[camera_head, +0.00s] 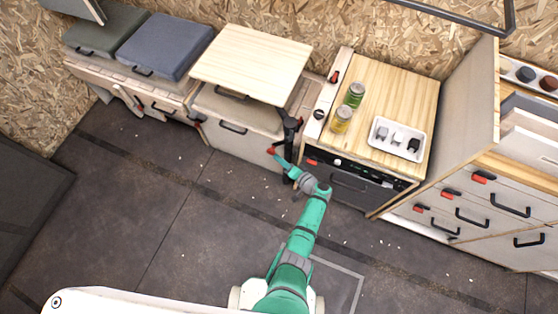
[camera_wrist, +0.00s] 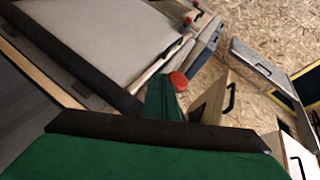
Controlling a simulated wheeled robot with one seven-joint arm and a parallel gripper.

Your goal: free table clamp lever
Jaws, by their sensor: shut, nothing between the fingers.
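The table (camera_head: 252,62) is a pale wooden top on a dark post (camera_head: 290,128) near the front of the cabinets. A small red knob (camera_head: 271,150), which looks like the end of the clamp lever, shows low beside the post. In the wrist view the red knob (camera_wrist: 178,81) is round and lies at the tip of my green finger. My gripper (camera_head: 279,159) is shut and empty, with its tip at or very near the knob. I cannot tell whether they touch. My gripper also shows in the wrist view (camera_wrist: 160,98). The rest of the lever is hidden.
A wooden counter (camera_head: 385,82) to the right holds two cans (camera_head: 342,119) and a white tray (camera_head: 398,139). Drawers with black handles (camera_head: 510,207) stand further right. Grey cushions (camera_head: 165,45) lie on the bench at left. The dark floor (camera_head: 180,230) in front is clear.

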